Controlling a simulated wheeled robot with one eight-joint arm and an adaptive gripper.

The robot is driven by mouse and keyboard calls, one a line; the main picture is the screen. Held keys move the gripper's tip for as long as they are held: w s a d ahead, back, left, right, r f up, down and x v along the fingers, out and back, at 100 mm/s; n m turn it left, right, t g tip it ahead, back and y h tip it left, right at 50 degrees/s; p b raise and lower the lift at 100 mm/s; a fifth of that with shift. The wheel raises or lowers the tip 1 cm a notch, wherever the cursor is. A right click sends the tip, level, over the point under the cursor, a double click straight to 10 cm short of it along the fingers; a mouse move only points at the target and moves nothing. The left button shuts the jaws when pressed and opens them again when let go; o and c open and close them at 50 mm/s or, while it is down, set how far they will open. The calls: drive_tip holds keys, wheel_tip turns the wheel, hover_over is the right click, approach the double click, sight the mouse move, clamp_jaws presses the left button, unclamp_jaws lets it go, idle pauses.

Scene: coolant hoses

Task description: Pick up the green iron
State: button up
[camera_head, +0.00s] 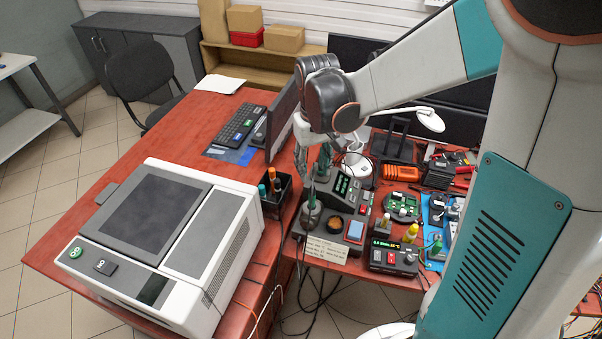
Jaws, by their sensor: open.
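My gripper (315,178) hangs down over the left end of a grey soldering station (346,196) on the red desk. Its slim fingers are open, just above a dark round iron holder (310,216) at the station's front left. A thin grey-green handle (312,196) seems to stand up from that holder, below or between the fingertips; contact cannot be told. Which of the two is the green iron is hard to tell at this size.
A monitor (284,118) stands close left of my gripper. Cables hang off the front edge.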

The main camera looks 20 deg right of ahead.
sight(312, 194)
wheel_tip(312, 194, down, 14)
drive_tip(key=b, duration=0.5)
drive_tip(key=shift+r, duration=0.2)
clamp_jaws()
